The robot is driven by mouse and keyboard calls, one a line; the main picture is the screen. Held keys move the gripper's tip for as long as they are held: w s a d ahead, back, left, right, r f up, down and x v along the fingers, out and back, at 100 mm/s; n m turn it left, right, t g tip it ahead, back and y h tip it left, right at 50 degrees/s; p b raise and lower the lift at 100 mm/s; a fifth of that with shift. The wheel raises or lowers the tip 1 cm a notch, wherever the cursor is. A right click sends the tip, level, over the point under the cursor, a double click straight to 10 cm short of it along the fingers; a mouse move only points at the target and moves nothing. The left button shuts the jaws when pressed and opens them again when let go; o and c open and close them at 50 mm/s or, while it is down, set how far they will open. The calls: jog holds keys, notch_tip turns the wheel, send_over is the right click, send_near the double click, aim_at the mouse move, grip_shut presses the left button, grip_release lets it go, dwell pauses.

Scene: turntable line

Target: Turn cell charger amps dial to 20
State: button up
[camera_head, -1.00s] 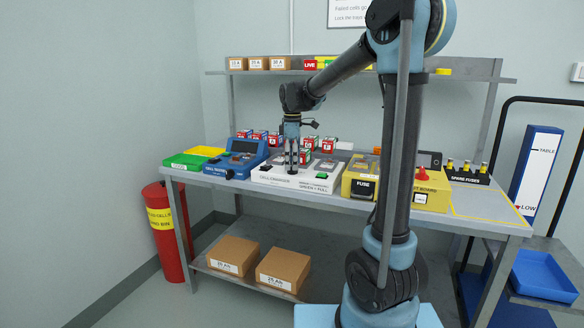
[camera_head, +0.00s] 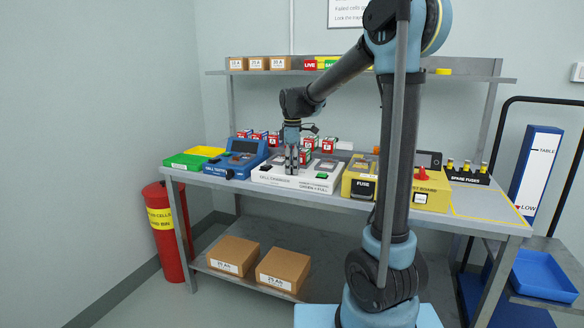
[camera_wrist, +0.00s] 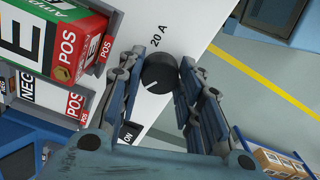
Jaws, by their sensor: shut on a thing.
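The cell charger (camera_head: 300,182) is a white box on the bench, left of the yellow fuse board. Its round black amps dial (camera_wrist: 159,73) shows in the wrist view, with a "20 A" mark (camera_wrist: 158,40) printed beside it. A short white line on the dial faces the lower left of that view, away from the "20 A" mark. My gripper (camera_wrist: 162,75) is shut on the dial, one finger on each side. It points down at the charger's front in the head view (camera_head: 292,170), where the dial is hidden by the fingers.
A cell (camera_wrist: 50,38) with red, green and white faces stands in the charger close to my left finger. A black "ON" switch (camera_wrist: 130,132) lies near the dial. The cell tester (camera_head: 238,160) stands to the left, the fuse board (camera_head: 425,185) to the right.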

jog(key=shift+w+m, duration=0.1)
jog(key=shift+m, duration=0.2)
jog(key=m, duration=1.1)
jog(key=shift+w+r+m, duration=0.1)
jog(key=shift+m, duration=0.3)
jog(key=m, duration=1.1)
jog(key=shift+m, duration=0.3)
jog(key=o, duration=1.1)
